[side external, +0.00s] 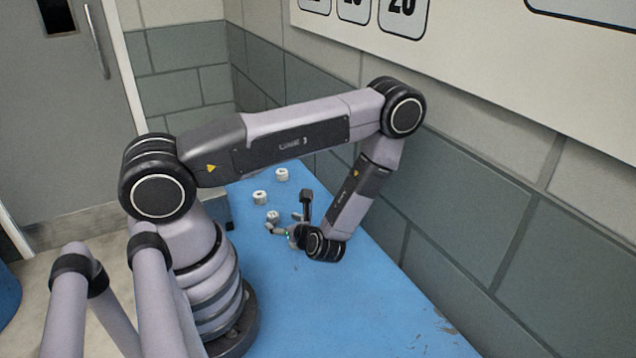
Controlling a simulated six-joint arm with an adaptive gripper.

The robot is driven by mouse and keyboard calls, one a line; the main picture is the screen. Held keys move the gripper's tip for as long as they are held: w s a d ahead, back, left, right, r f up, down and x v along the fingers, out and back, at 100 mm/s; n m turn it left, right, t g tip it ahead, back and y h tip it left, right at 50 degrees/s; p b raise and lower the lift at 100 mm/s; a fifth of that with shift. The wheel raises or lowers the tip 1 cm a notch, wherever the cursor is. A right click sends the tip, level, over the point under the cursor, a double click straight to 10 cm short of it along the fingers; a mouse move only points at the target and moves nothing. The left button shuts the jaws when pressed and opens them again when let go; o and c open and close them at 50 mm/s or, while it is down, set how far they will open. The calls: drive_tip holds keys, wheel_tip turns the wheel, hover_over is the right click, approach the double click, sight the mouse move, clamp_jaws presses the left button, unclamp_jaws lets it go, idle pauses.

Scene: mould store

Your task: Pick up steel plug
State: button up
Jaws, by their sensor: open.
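Three small pale, round pieces stand on the blue table top: one at the back (281,174), one nearer the left edge (260,197) and one close to my gripper (272,216). They look alike at this size, and I cannot tell which is the steel plug. My gripper (283,221) is low over the table, pointing left and toward the back, with its fingers apart. The nearest piece is at its fingertips. I cannot tell whether it lies between the fingers or just beyond them, or whether they touch.
The blue table (385,315) has clear room to the front right. A block wall (465,215) runs along its right side, with a pale board (480,60) above. A grey door (60,120) stands at the back left.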

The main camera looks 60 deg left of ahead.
sight(276, 218)
drive_tip(key=shift+x, duration=3.5)
drive_tip(key=shift+w+f, duration=0.1)
clamp_jaws()
